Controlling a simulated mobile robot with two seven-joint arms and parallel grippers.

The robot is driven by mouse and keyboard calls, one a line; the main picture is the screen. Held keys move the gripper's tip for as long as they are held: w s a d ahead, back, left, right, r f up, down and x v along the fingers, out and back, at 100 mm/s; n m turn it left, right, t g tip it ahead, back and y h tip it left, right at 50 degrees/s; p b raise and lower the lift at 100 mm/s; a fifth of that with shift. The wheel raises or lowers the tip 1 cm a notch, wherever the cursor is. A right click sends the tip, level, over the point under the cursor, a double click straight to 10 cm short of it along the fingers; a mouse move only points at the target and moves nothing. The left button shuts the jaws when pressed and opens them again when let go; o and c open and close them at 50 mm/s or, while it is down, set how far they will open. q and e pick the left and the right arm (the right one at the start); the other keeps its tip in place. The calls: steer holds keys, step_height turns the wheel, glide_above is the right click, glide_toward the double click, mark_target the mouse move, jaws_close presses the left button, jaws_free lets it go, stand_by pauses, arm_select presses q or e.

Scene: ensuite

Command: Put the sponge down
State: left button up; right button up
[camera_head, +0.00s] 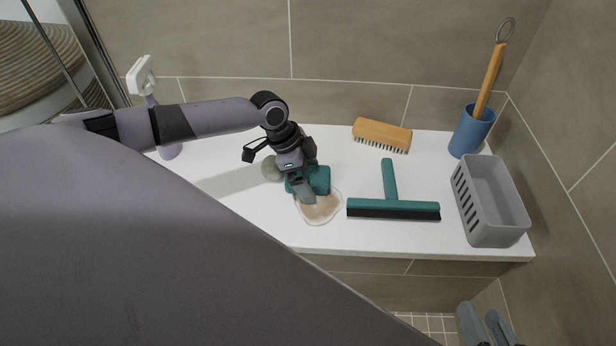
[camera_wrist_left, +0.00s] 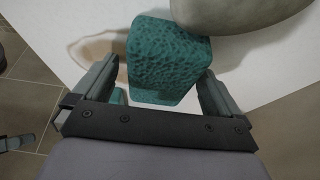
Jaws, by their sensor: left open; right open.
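The teal, porous sponge (camera_head: 320,179) rests on the white ledge (camera_head: 430,238), at the upper edge of a brownish wet stain (camera_head: 318,210). My left gripper (camera_head: 302,187) is over the sponge and partly hides it. In the left wrist view the sponge (camera_wrist_left: 168,55) lies between the spread fingers of my left gripper (camera_wrist_left: 158,78); the jaws are open, and I cannot tell whether a finger touches it. My right gripper (camera_head: 484,325) is low at the bottom right, below the ledge, open and empty.
A rounded grey-beige object (camera_head: 270,168) sits close left of the sponge. A teal squeegee (camera_head: 392,207), wooden brush (camera_head: 382,134), blue cup (camera_head: 471,132) with a wooden-handled tool, and grey basket (camera_head: 490,205) stand to the right. A lilac bottle (camera_head: 168,150) is left. Tiled walls bound the ledge.

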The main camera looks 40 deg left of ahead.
arm_select(q)
steer(key=c, duration=1.1)
